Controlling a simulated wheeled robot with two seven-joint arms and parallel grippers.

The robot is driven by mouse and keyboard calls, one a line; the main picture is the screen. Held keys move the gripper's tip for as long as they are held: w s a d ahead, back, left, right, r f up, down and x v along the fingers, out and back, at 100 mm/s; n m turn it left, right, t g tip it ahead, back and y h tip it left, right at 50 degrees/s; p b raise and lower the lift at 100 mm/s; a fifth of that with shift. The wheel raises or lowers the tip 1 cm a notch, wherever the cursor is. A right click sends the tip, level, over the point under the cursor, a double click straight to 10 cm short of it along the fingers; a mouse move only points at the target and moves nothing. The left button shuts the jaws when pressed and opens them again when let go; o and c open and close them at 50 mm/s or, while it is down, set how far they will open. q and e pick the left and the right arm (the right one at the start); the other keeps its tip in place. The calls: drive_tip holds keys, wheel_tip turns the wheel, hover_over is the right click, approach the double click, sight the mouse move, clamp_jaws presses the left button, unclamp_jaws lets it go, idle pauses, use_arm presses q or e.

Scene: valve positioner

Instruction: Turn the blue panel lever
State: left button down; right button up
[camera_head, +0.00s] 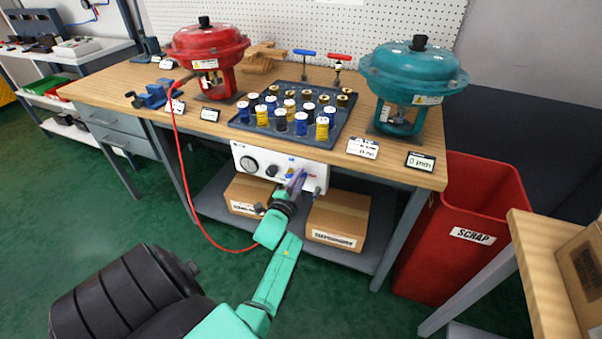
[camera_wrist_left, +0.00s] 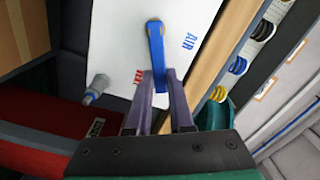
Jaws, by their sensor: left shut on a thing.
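The blue panel lever (camera_wrist_left: 156,45) is on a white panel (camera_wrist_left: 125,45) marked "AIR". In the head view the panel (camera_head: 252,150) hangs below the bench's front edge, and my gripper largely hides the lever. My left gripper (camera_head: 298,180) is at the right half of the panel. In the left wrist view its purple fingers (camera_wrist_left: 158,88) are closed on the free end of the lever. My right gripper is not in view.
A gauge (camera_head: 249,165) and a black knob (camera_head: 271,170) are on the panel, left of my gripper. A red hose (camera_head: 185,185) loops down at the left. Cardboard boxes (camera_head: 338,218) stand on the shelf below. A red scrap bin (camera_head: 480,200) stands at the right.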

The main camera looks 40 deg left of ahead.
use_arm(q)
drive_tip(key=shift+d+f+m+b, duration=0.15)
drive_tip(key=shift+f+m+b, duration=0.5)
drive_tip(key=shift+m+b, duration=0.55)
drive_tip(key=shift+d+f+m+b, duration=0.1)
drive_tip(key=shift+f+m+b, duration=0.7)
drive_tip(key=shift+m, duration=0.6)
drive_tip(key=shift+r, duration=0.15)
